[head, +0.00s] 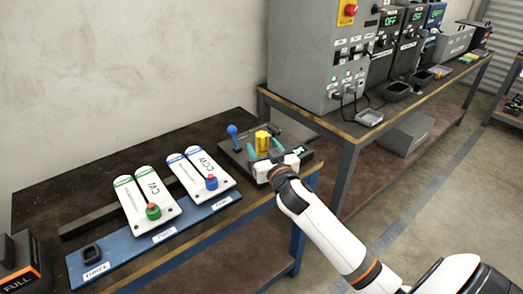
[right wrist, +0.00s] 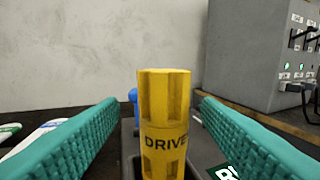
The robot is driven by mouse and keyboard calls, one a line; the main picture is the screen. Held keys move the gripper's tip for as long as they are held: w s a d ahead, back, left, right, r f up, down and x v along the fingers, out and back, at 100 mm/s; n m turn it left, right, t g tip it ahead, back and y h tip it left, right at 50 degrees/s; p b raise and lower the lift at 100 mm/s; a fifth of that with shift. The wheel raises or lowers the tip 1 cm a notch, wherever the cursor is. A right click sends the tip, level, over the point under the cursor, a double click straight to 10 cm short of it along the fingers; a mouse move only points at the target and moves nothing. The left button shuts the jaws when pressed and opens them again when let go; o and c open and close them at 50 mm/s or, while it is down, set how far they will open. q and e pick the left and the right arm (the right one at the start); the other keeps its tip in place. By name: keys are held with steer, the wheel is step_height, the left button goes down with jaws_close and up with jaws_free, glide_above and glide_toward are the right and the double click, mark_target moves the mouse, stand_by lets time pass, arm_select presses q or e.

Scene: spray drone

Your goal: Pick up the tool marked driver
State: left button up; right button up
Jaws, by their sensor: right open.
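The yellow tool marked driver (head: 262,141) stands upright at the right end of the near bench, in a dark holder. In the right wrist view the yellow tool (right wrist: 164,122) shows the letters "DRIVE" and stands between my two teal fingers. My right gripper (head: 268,152) is open around the tool, with a gap on each side. In the right wrist view my right gripper (right wrist: 160,125) has its fingers to the left and right of the tool. The tool's lower end is hidden. My left gripper is not in view.
A blue-knobbed lever (head: 232,131) stands just left of the tool. White CW (head: 147,195) and CCW (head: 202,172) units sit on a blue strip (head: 165,235). A grey control cabinet (head: 315,55) stands on the bench behind, to the right.

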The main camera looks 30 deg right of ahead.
steer(key=x, duration=0.4)
steer(key=shift+w+d+f, duration=0.15)
steer(key=shift+w+d, duration=0.1)
steer(key=c, duration=1.3)
